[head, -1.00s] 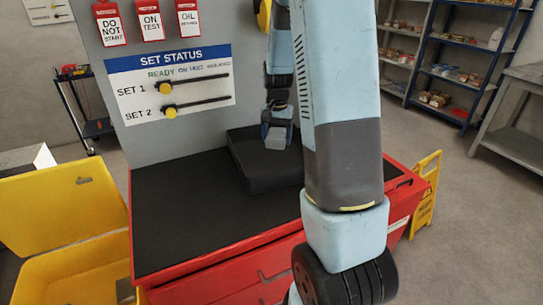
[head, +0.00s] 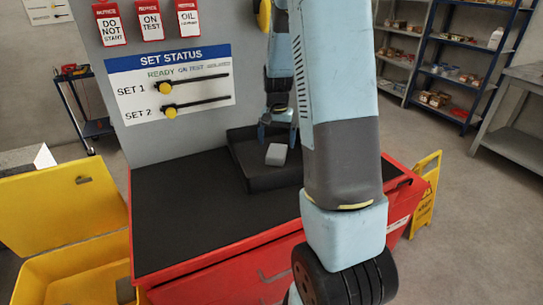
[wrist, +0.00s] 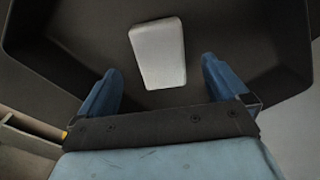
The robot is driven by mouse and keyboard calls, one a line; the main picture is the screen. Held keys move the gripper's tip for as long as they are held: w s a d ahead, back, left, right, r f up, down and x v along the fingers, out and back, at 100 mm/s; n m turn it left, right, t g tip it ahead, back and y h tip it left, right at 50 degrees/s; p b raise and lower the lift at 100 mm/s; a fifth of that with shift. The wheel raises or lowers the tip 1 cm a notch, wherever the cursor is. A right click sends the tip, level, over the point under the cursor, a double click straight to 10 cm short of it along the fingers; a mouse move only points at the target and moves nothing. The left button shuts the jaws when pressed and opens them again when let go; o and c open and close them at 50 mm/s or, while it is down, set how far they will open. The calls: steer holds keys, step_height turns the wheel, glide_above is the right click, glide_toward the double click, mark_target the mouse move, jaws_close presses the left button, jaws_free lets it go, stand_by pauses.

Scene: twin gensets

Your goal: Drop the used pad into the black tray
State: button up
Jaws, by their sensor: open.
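The used pad (head: 276,154) is a small light-grey block. It shows inside the black tray (head: 276,184), which sits at the back of the red cabinet's black top. My gripper (head: 278,138) is over the tray with its jaws apart and empty. My arm hides the tray's right part in the head view.
The red cabinet (head: 225,270) has a bare black top (head: 190,215) left of the tray. A status board (head: 170,85) stands behind it. An open yellow bin (head: 60,215) is at the left, a yellow floor sign (head: 425,195) at the right. Shelves (head: 460,70) stand farther back.

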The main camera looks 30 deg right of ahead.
steer(key=shift+r, duration=0.1)
step_height(320, 180, up, 14)
steer(key=shift+f, duration=0.25)
stand_by(0.5)
steer(key=s+a+r+n+t, duration=0.2)
steer(key=s+a+r, duration=0.2)
steer(key=s, duration=0.3)
steer(key=s+a+r+n+t, duration=0.1)
steer(key=s+a+r+n, duration=0.1)
steer(key=s+a+r, duration=0.3)
steer(key=s+a+n+t, duration=0.2)
steer(key=s+a+n, duration=0.1)
steer(key=s, duration=1.1)
steer(key=shift+s+a+f+t, duration=0.2)
steer(key=shift+a+t, duration=0.1)
steer(key=shift+a, duration=0.4)
steer(key=shift+c, duration=0.3)
